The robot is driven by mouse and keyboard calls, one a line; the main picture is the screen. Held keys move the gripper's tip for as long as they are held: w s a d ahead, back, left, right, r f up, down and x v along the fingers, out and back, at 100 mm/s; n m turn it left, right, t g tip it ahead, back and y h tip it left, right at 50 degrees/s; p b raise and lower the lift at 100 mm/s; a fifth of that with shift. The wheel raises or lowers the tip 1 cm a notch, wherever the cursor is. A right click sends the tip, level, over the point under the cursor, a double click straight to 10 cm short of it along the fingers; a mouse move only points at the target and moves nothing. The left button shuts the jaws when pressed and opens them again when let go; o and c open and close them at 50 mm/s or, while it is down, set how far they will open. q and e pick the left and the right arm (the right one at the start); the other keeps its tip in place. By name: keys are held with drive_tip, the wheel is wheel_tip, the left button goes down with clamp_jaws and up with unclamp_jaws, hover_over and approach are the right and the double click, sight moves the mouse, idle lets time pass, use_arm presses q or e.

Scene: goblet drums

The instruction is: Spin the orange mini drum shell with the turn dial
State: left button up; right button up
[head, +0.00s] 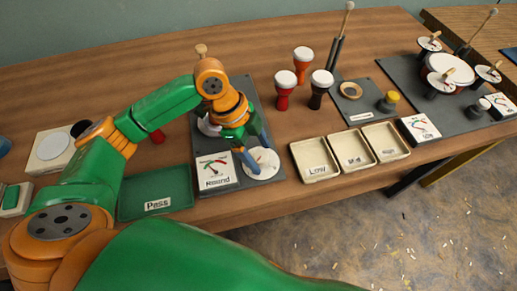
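My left gripper (255,153) reaches in from the left and points down, its two blue fingers apart, over a white round dial (265,171) with a small reddish mark. The dial lies on a dark station mat, beside a white meter box labelled "Round" (215,173). I cannot tell whether the fingers touch the dial. A white round surface (207,128) shows partly behind the gripper; what stands on it is hidden. An orange goblet drum (303,62) with a white head stands upright at the back, between and behind a red and a black one. My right gripper is out of view.
A green tray labelled "Pass" (157,196) lies left of the meter box. Three cream bins (316,174) stand right of the dial. Farther right are a dark mat with a small yellow-topped item (389,101) and a small drum kit (446,72).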

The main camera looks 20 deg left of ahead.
use_arm(q)
drive_tip(key=v, duration=0.7)
idle(0.4)
